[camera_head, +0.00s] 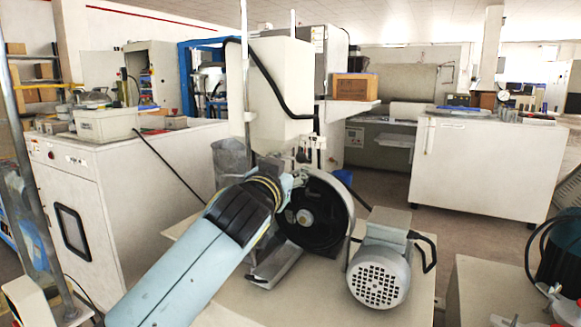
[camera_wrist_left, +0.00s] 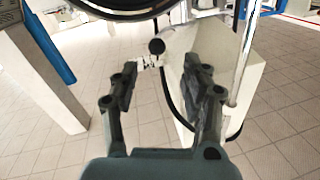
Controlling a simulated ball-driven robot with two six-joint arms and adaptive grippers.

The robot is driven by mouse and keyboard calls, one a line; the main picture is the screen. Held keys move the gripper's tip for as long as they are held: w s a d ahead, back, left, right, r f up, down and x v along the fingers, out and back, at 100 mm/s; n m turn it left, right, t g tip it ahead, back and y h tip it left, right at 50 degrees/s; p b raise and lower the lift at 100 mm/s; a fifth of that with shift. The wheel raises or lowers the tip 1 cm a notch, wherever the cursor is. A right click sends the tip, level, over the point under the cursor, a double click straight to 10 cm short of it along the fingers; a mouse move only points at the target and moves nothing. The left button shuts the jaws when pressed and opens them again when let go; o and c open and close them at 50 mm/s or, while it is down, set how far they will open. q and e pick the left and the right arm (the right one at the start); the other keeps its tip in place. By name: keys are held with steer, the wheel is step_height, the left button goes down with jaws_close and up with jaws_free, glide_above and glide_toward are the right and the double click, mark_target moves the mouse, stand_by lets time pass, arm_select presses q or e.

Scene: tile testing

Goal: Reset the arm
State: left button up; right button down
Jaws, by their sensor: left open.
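My left arm (camera_head: 185,262) comes in from the bottom left of the head view, light blue with a dark grey section, and reaches toward the machine with the black wheel (camera_head: 322,208). Its gripper is mostly hidden there behind the arm's own links. In the left wrist view my left gripper (camera_wrist_left: 161,88) is open, with its two dark fingers apart and nothing held between them. A white machine body (camera_wrist_left: 232,85) and a black knob (camera_wrist_left: 157,46) show beyond the fingers. My right gripper is in neither view.
A bench (camera_head: 240,300) carries the wheel machine and a grey motor (camera_head: 379,284) close to my arm. White cabinets stand at the left (camera_head: 95,190) and right (camera_head: 490,170). Tiled floor (camera_wrist_left: 65,145) shows below the gripper.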

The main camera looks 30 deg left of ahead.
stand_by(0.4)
